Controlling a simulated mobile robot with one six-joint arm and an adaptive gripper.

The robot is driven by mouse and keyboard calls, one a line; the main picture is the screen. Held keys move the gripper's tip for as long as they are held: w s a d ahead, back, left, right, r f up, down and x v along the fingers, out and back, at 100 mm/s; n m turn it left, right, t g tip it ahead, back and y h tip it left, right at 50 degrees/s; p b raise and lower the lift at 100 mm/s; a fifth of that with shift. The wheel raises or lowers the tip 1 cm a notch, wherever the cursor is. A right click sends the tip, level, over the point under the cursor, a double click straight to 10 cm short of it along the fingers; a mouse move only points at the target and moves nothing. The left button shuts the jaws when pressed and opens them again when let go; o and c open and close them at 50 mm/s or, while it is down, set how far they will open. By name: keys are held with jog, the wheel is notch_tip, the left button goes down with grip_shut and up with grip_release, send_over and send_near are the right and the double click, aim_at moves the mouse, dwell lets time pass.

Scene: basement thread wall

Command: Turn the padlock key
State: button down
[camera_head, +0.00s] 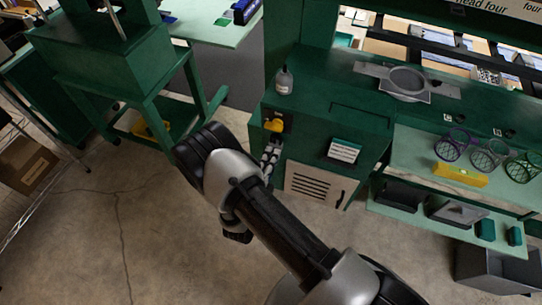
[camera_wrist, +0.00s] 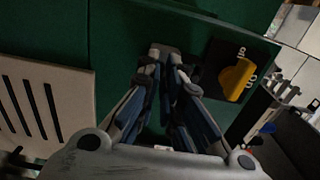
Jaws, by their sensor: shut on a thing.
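My gripper (camera_wrist: 167,72) is at the front of a green machine cabinet. Its two fingers are shut together on a small grey metal piece (camera_wrist: 163,49) that shows just past the tips. It looks like the padlock and its key, but the fingers hide most of it, and I cannot tell the key's angle. In the head view my gripper (camera_head: 271,151) reaches up to the cabinet just below the yellow knob (camera_head: 274,125), and the padlock cannot be made out there. The yellow knob also shows to the right of the fingers in the wrist view (camera_wrist: 237,78), apart from them.
A pale louvred panel (camera_head: 314,184) is below right of my gripper, with a white label (camera_head: 343,151) above it. A bottle (camera_head: 284,80) stands on the cabinet top. Shelves with ringed items and a yellow box (camera_head: 460,174) are at right.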

jog(key=shift+m, duration=0.3)
jog(key=shift+m+b, duration=1.45)
jog(key=shift+m, duration=6.55)
jog(key=c, duration=1.8)
grip_release()
jog(key=shift+o, duration=0.2)
